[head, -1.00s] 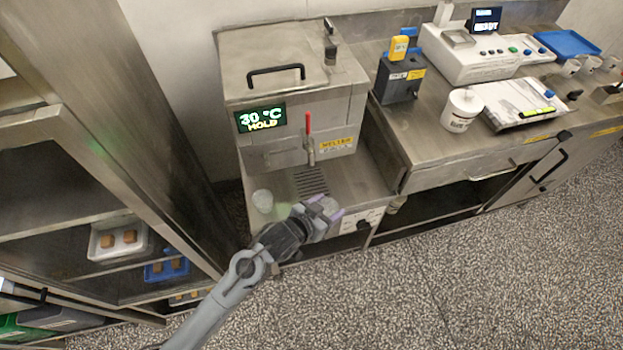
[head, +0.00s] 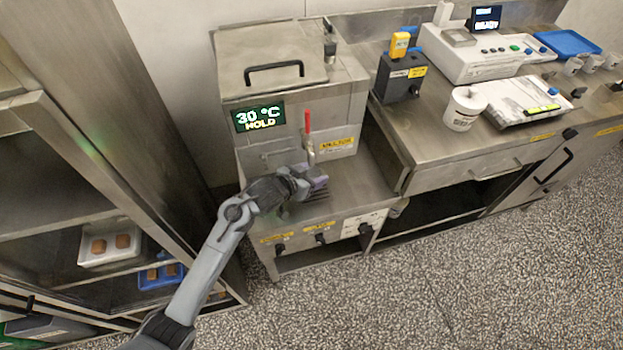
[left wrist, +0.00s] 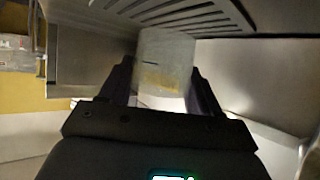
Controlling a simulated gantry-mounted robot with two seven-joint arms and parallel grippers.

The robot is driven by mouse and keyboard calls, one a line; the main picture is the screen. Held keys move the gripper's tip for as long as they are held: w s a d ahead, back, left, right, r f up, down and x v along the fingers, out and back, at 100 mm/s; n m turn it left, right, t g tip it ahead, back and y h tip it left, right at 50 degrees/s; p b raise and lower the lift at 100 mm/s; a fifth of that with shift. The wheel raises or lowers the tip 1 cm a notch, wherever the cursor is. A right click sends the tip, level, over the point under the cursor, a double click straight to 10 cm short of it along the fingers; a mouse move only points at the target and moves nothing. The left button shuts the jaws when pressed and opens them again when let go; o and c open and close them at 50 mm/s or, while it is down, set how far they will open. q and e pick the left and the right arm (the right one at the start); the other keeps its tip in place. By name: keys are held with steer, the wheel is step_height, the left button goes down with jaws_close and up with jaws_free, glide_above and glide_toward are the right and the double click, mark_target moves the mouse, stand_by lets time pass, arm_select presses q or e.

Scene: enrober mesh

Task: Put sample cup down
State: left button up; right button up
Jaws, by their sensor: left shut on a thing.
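My left gripper (head: 315,180) is shut on the sample cup, over the ledge in front of the melter (head: 245,150), below its red-handled tap (head: 308,125). In the head view my gripper hides the cup. In the left wrist view the sample cup (left wrist: 167,62) is translucent, with a yellowish patch and a short dark mark, between the two dark fingers (left wrist: 164,90). The slotted drip grate (left wrist: 185,12) shows just beyond the cup. I cannot tell whether the cup touches the grate. My right gripper is not in view.
A steel bench (head: 430,145) on the right carries a white tub (head: 463,110), a scale (head: 525,102) and a dark box (head: 398,80). A rack (head: 75,130) with trays of brown pieces stands left. Knobs line the ledge's front.

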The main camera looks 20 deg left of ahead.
arm_select(q)
steer(key=shift+f, duration=0.8)
steer(key=shift+r, duration=0.1)
steer(key=o, duration=1)
steer(key=shift+f, duration=0.2)
